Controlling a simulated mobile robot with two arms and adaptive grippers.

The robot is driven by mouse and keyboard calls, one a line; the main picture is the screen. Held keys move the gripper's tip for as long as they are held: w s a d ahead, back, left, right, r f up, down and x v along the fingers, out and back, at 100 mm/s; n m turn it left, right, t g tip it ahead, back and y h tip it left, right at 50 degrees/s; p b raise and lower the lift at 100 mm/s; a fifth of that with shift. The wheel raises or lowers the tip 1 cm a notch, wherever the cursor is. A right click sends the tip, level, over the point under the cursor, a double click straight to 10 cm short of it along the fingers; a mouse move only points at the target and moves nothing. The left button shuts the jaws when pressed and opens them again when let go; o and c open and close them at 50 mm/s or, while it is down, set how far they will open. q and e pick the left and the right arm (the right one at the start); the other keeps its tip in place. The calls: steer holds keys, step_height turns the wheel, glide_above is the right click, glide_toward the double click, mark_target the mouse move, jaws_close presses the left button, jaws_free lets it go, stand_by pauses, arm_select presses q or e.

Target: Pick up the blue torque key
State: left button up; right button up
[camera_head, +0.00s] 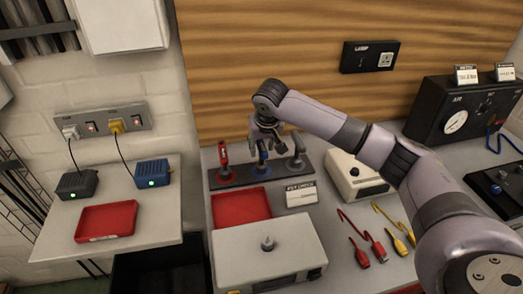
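The blue torque key (262,163) stands upright in a dark rack (240,182) at the back of the workbench, between a red key (224,160) and a grey key (296,156). My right gripper (267,143) is right above the blue key, pointing down. Its fingers look spread at the top of the key, which they partly hide. I cannot tell whether they touch it. My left gripper is not in view.
A red tray (240,207), a label card (300,195) and a grey box (268,255) with a knob are in front of the rack. A white device (357,172) stands right of it. Red (377,252) and yellow (399,245) leads lie near my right arm.

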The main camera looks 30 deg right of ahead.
steer(key=x, duration=0.2)
steer(key=p+x, duration=0.1)
steer(key=x, duration=0.1)
steer(key=shift+w+d+f, duration=0.1)
steer(key=shift+w+f, duration=0.1)
steer(key=shift+w, duration=0.15)
jaws_close()
steer(key=shift+r, duration=0.1)
stand_by(0.6)
